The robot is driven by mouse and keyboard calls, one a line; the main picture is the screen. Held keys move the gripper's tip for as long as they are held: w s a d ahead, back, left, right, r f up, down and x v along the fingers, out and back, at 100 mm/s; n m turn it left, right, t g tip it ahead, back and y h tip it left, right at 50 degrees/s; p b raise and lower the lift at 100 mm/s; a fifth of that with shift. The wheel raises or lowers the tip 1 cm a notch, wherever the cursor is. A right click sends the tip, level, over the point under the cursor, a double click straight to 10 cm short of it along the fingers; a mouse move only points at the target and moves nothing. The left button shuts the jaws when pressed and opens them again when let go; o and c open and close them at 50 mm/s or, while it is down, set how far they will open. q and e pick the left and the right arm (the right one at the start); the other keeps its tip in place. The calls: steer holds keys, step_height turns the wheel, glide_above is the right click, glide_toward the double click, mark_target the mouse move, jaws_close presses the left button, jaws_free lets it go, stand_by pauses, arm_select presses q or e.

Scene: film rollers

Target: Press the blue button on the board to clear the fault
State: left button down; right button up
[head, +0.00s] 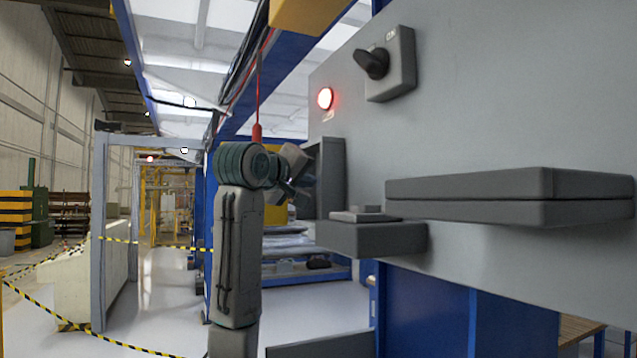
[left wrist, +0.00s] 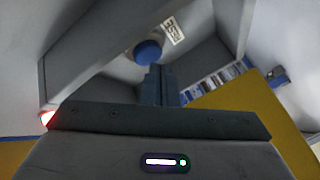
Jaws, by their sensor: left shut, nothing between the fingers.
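The grey board (head: 480,100) fills the right of the head view, with a lit red lamp (head: 325,98) on it. The blue button (left wrist: 148,52) shows in the left wrist view inside a grey recess, beside a white label reading RESET (left wrist: 173,31). The button is hidden in the head view. My left gripper (head: 302,182) is at the grey hood on the board's left part. In the left wrist view its fingers (left wrist: 160,72) are shut and empty, with their tips just below the button in the picture. I cannot tell whether they touch it. My right gripper is out of view.
The grey hood (head: 331,175) stands out from the board around the gripper. A grey ledge (head: 370,238) and a thick dark shelf (head: 510,195) project below and to the right. A black rotary switch (head: 372,63) is above. Striped tape (head: 40,293) crosses the floor at left.

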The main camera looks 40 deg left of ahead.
arm_select(q)
steer(key=s, duration=0.1)
steer(key=s+a+b, duration=0.1)
steer(key=s+b, duration=0.1)
steer(key=s, duration=0.1)
steer(key=shift+a, duration=0.4)
steer(key=shift+d, duration=0.1)
steer(key=shift+s, duration=0.1)
